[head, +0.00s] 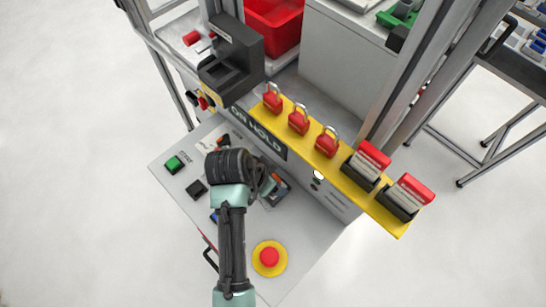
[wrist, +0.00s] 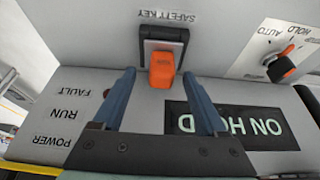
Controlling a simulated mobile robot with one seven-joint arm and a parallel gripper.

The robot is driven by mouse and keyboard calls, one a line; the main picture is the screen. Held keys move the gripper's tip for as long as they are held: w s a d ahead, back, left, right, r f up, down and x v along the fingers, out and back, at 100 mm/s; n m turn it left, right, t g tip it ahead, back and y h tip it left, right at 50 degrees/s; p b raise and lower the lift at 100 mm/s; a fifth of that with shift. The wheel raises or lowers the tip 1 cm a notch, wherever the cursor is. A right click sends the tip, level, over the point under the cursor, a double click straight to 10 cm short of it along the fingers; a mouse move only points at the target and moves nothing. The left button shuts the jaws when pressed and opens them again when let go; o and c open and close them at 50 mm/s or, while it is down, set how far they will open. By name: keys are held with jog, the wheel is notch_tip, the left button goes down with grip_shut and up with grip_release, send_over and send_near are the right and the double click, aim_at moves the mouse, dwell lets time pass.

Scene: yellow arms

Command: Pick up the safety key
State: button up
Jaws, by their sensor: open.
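The safety key (wrist: 161,72) is an orange block seated in a dark-framed holder (wrist: 180,36) marked "SAFETY KEY", which appears upside down in the wrist view. My gripper (wrist: 159,74) is open, with one blue finger on each side of the key in the picture. Gaps show between the key and both fingers, and nothing is held. How far the fingertips are from the panel in depth is hard to tell. In the head view my gripper (head: 267,184) is over the sloped panel, and my arm hides much of the key area.
An "ON HOLD" display (wrist: 232,122) and an orange-tipped selector knob (wrist: 281,67) are near the key. In the head view, a yellow rail (head: 398,228) with red padlocks (head: 298,122) runs above the panel, and a red emergency button (head: 269,257) sits lower down.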

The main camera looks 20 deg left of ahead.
jog(key=shift+x, duration=1.1)
jog(key=shift+w+a, duration=0.1)
grip_shut()
